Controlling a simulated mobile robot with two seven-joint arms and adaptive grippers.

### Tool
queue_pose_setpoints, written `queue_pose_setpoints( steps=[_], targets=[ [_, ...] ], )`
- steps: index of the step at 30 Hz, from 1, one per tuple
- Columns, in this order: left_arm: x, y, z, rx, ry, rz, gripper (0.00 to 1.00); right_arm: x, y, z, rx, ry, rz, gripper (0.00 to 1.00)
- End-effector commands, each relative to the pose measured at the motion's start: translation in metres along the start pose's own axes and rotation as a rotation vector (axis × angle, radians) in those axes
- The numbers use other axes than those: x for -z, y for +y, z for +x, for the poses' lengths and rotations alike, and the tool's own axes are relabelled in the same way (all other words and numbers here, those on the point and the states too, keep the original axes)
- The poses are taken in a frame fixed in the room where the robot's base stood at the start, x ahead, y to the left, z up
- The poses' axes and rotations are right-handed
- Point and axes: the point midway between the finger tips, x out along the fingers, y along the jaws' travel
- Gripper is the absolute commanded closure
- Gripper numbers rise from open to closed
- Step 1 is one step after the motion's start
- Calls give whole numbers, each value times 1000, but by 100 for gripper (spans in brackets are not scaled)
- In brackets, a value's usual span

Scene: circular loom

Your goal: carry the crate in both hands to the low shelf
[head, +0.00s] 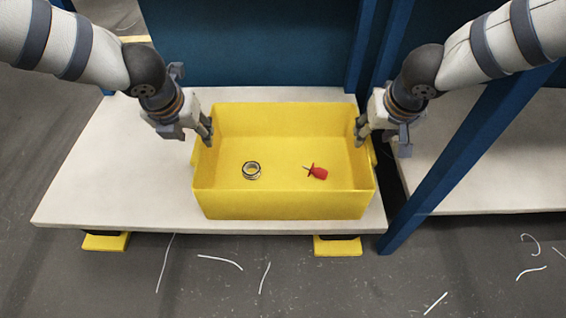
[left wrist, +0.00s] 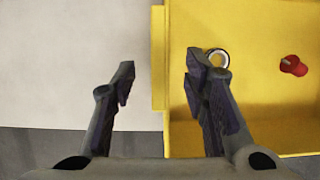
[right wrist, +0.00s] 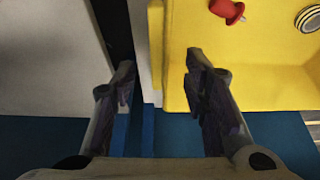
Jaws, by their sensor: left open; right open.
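The yellow crate (head: 285,205) sits upright on a low white board (head: 110,190). My left gripper (head: 207,132) is open at the crate's left wall; in the left wrist view (left wrist: 160,82) that wall's edge shows between the fingers. My right gripper (head: 361,134) is open at the right wall; in the right wrist view (right wrist: 160,78) the wall's edge shows between the fingers. Whether any finger touches the crate I cannot tell.
A blue post (head: 465,150) slants close by the crate's right side. Another white board (head: 470,175) lies beyond it. A dark blue panel (head: 255,45) stands behind the crate. The board is bare left of the crate. White strands (head: 220,262) lie on the grey floor in front.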

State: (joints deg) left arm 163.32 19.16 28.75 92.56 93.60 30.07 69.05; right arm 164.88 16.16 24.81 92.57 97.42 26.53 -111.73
Motion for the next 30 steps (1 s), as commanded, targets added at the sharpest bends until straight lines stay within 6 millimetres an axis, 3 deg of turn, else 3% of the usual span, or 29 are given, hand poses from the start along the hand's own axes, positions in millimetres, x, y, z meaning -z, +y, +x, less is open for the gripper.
queue_pose_setpoints(
  steps=[3, 9, 20, 25, 30],
  targets=[
    [1, 0, 23, -1, 2, 2, 59, -1, 0, 22, -1, -2, 0, 59],
    [1, 0, 45, 0, 1, 0, 59, -1, 0, 45, -1, -1, 0, 59],
    [0, 0, 50, 0, 0, 2, 59, 0, 0, 50, -1, 0, 0, 59],
    [0, 0, 50, 0, 0, 2, 98, 0, 0, 50, -1, 0, 0, 98],
    [0, 0, 50, 0, 0, 2, 100, 0, 0, 50, -1, 0, 0, 100]
  ],
)
